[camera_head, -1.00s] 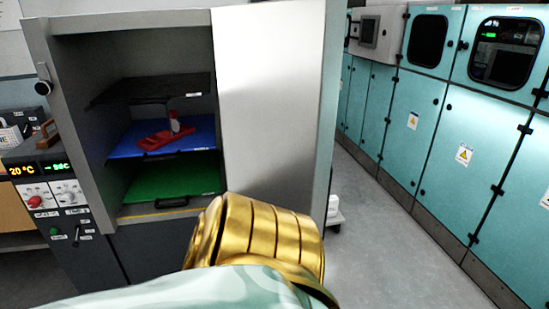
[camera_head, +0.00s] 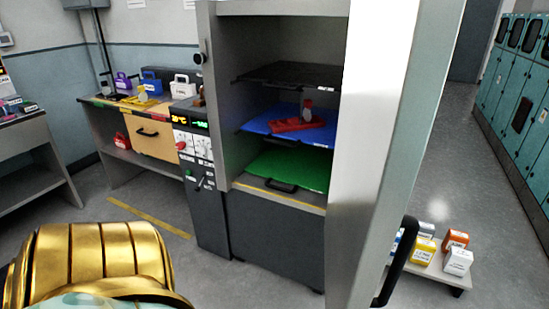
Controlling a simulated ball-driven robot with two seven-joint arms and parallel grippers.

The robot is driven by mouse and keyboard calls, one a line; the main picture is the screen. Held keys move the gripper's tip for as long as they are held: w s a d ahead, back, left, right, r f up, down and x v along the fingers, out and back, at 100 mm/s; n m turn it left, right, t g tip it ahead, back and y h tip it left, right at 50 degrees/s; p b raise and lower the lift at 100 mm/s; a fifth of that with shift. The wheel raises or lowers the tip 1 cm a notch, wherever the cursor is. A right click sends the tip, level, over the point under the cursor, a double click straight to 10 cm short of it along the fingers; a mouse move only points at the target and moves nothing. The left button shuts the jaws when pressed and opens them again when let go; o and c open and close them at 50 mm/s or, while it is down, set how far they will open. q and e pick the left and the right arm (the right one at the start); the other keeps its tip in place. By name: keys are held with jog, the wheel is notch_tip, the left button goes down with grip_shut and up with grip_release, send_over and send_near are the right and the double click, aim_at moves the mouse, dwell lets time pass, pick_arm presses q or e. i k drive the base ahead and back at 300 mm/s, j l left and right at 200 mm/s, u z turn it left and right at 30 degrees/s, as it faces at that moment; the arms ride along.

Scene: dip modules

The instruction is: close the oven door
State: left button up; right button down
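The oven (camera_head: 275,232) stands in the middle of the view with its door (camera_head: 377,150) swung wide open to the right. A black handle (camera_head: 397,262) shows low on the door's far side. Inside are a black shelf (camera_head: 290,75), a blue tray (camera_head: 262,122) with a red object (camera_head: 297,124) on it, and a green tray (camera_head: 300,169). Gold, ribbed parts of my own arm show at the lower left, well apart from the door. Neither gripper's fingers are in view.
A control panel (camera_head: 194,140) with knobs is beside the oven. A workbench (camera_head: 150,142) with small coloured cases is at the left. A low cart (camera_head: 432,270) with several small boxes stands right of the door. Teal cabinets (camera_head: 519,95) line the right. Open floor lies in front.

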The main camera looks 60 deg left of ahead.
aim_at(399, 53)
jog(key=i+l+u, duration=0.1)
jog(key=i+u, duration=0.15)
jog(key=u, duration=0.25)
jog(key=i+l+u, duration=0.2)
jog(key=u, duration=0.3)
jog(key=i+l+u, duration=0.25)
jog(key=u, duration=0.25)
jog(key=i+l+u, duration=0.1)
jog(key=l+u, duration=0.4)
jog(key=j, duration=0.1)
